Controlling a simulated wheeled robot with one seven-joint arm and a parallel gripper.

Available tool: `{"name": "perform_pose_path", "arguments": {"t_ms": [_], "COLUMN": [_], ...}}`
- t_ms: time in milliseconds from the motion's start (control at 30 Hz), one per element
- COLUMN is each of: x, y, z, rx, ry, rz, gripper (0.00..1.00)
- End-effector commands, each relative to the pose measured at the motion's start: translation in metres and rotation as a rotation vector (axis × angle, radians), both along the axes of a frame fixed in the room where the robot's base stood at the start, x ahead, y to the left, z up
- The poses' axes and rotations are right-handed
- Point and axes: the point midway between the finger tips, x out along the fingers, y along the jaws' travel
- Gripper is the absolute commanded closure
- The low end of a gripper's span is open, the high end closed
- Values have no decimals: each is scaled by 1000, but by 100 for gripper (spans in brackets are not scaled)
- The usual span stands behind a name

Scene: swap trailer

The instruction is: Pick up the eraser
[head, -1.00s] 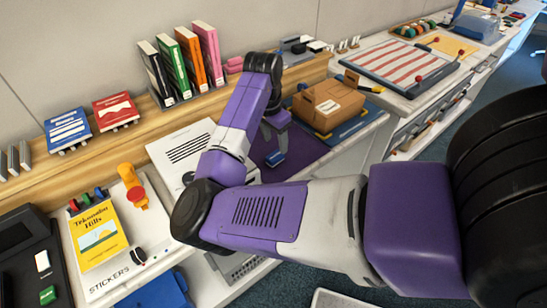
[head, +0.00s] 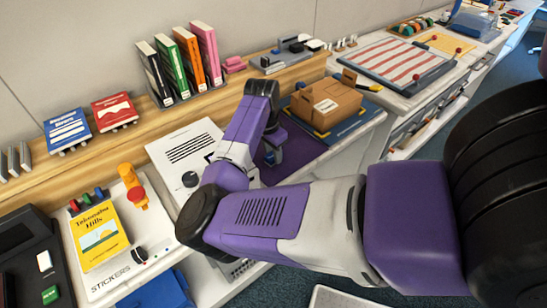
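I cannot pick out the eraser for certain. A small pink block (head: 234,65) lies on the wooden ledge just right of the pink book, but whether it is the eraser is unclear. My gripper (head: 272,158) points down over the dark purple mat (head: 302,146), left of the cardboard box. It is partly hidden behind my wrist, and its small fingertips are too unclear to show whether they are apart or hold anything. My arm covers the near part of the mat.
A cardboard box (head: 325,104) stands right of my gripper. A white printed sheet (head: 180,146) lies to its left. Upright books (head: 187,58) line the ledge behind. A yellow book (head: 98,235) and an orange item (head: 132,184) are at the near left.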

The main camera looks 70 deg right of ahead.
Motion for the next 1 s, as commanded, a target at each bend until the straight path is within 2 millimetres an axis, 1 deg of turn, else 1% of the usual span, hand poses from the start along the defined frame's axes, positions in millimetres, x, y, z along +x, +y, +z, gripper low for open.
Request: {"name": "perform_pose_path", "arguments": {"t_ms": [33,67,100,433,633,767,867,1000], "x": [0,0,0,0,0,1,0,1], "y": [0,0,0,0,-1,-1,-1,-1], "z": [0,0,0,1,14,34,57,97], "rx": [0,0,0,0,-2,-2,-4,-5], "ry": [0,1,0,0,0,-2,-3,-3], "rz": [0,0,0,0,0,-2,-1,-2], "gripper": [86,92,100,100,100,100,100,100]}}
